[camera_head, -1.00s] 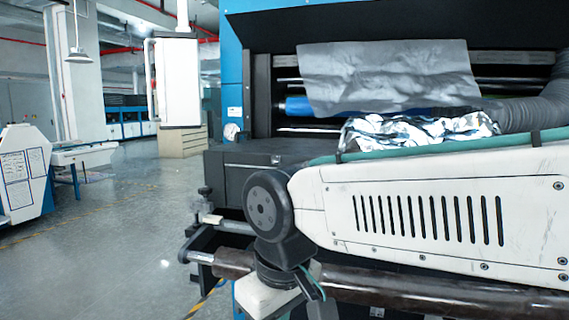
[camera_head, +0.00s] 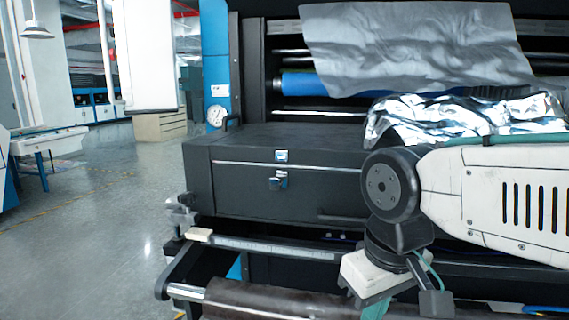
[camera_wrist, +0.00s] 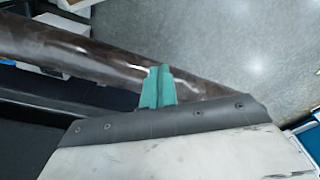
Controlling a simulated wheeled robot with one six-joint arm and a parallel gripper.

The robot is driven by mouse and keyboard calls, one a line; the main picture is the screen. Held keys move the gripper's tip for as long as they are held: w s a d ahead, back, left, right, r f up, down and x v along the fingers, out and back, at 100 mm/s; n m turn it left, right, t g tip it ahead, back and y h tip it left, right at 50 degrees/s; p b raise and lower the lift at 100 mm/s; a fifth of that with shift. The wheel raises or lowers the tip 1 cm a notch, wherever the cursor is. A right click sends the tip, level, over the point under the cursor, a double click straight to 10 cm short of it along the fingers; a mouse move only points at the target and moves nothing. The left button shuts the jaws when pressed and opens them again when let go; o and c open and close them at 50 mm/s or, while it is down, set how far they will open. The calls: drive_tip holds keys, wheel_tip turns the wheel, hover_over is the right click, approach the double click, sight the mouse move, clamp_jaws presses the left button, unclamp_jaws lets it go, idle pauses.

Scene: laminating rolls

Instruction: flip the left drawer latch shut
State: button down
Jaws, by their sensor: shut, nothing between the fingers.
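A silver drawer latch (camera_head: 279,179) sits on the front of a black drawer box (camera_head: 240,190) in the head view. Its small catch plate (camera_head: 282,156) is above it on the upper edge, with a gap between the two, so the latch appears unhooked. Any latch farther right is hidden by my arm. My gripper (camera_head: 376,309) has teal fingers, low and to the right of the latch, and partly cut off by the frame's bottom. In the wrist view my gripper (camera_wrist: 158,86) shows its fingers together and empty, over a dark roller. The latch is not in the wrist view.
A brown-wrapped roller (camera_head: 270,300) and a pale rail (camera_head: 260,243) run across in front of the drawer box. Crumpled silver foil (camera_head: 450,115) lies on top at the right. The floor (camera_head: 110,200) on the left is clear.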

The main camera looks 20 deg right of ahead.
wheel_tip(320, 180, up, 27)
drive_tip(key=m+h, duration=0.1)
drive_tip(key=m, duration=0.6)
hover_over(274, 179)
drive_tip(key=s+a, duration=0.2)
drive_tip(key=shift+s+d+r, duration=0.1)
drive_tip(key=shift+d, duration=0.15)
wheel_tip(274, 179, down, 14)
drive_tip(key=w+d, duration=0.1)
drive_tip(key=w, duration=0.1)
drive_tip(key=shift+d, duration=0.2)
drive_tip(key=shift+s, duration=0.1)
